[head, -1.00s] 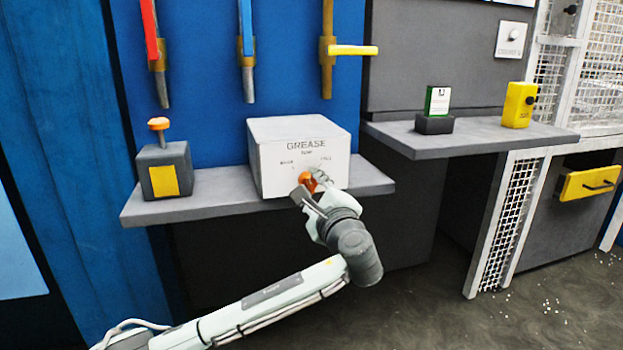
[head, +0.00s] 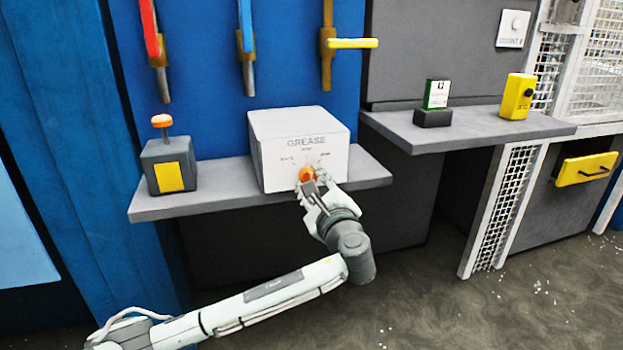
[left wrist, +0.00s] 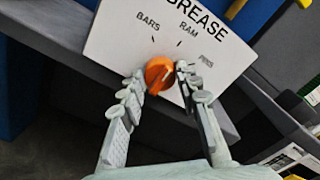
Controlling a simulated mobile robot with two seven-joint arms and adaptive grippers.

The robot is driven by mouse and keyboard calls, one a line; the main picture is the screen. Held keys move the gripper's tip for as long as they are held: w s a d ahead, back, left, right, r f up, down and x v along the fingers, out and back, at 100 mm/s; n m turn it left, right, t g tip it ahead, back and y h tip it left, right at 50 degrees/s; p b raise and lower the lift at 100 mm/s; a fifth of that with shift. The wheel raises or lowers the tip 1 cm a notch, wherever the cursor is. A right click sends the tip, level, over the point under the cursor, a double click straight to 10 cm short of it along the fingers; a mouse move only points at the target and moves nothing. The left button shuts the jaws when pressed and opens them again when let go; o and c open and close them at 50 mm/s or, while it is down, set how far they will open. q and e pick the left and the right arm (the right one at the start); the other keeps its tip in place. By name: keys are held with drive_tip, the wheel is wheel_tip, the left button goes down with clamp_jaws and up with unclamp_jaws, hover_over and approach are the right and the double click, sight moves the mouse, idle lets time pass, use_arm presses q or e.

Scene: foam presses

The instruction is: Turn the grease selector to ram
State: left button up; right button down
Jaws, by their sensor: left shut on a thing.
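The grease selector is a white box (head: 280,135) on a grey shelf, lettered GREASE. Its front carries an orange knob (head: 307,174), also in the left wrist view (left wrist: 158,74). Around the knob are the labels BARS, RAM in the middle, and a third, blurred one. My right gripper is not in view.
A grey block with an orange button and yellow face (head: 170,177) stands left on the shelf (head: 225,195). Red, blue and yellow-handled valves (head: 350,43) hang above. Another shelf (head: 470,132) at right holds a green-white box (head: 437,94) and a yellow box (head: 518,97).

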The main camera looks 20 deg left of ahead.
use_arm(q)
drive_tip(key=shift+d+f, duration=0.1)
drive_tip(key=shift+f, duration=0.05)
drive_tip(key=o, duration=1.2)
drive_tip(key=shift+c, duration=0.2)
drive_tip(key=v, duration=1.2)
